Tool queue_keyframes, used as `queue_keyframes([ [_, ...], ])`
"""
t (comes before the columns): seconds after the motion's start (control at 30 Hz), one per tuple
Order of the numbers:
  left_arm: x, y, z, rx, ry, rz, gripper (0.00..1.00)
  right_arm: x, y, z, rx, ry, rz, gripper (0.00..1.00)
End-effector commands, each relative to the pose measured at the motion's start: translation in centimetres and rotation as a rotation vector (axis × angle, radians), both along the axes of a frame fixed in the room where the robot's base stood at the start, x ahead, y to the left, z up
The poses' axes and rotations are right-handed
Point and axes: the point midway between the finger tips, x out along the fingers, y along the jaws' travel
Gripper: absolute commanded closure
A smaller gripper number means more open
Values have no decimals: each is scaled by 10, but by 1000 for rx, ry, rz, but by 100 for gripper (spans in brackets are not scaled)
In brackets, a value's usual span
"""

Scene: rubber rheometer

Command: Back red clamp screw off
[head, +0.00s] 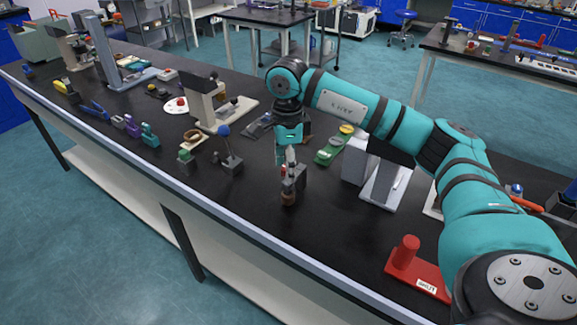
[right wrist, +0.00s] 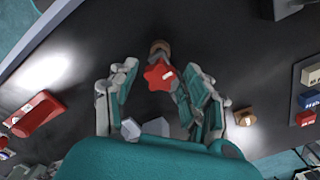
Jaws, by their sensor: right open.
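The red clamp screw has a star-shaped red knob (right wrist: 160,75) with a pale mark on it, seen in the right wrist view. A brown round part (right wrist: 159,48) shows just beyond it. My right gripper (right wrist: 158,82) is open, with one finger on each side of the knob. The knob sits closer to the right-hand finger; I cannot tell whether they touch. In the head view my right gripper (head: 287,163) points down at a small grey clamp block (head: 298,180) near the table's front edge, and the fingers largely hide the knob. My left gripper is out of view.
A blue-knobbed fixture (head: 231,160) stands left of the clamp. A green tool (head: 328,155) and a white-grey stand (head: 385,185) are to the right. Black tabletop between the clamp and this holder is clear.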

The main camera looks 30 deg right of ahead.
Motion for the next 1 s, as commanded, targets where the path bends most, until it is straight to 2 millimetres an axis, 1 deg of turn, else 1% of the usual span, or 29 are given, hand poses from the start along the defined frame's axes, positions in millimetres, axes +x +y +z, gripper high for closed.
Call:
queue_keyframes([
  [0.2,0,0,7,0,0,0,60,0,0,1,0,1,-282,52],
  [0.37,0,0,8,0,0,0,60,0,0,0,0,1,-395,52],
  [0.6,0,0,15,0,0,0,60,0,0,1,0,1,-704,52],
  [0.7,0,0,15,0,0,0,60,0,0,0,0,1,-761,52],
  [0.87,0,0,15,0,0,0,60,0,0,0,0,0,-765,52],
  [0.93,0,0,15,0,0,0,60,0,0,0,0,0,-764,58],
  [1.0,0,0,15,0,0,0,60,0,0,0,0,0,-764,67],
])
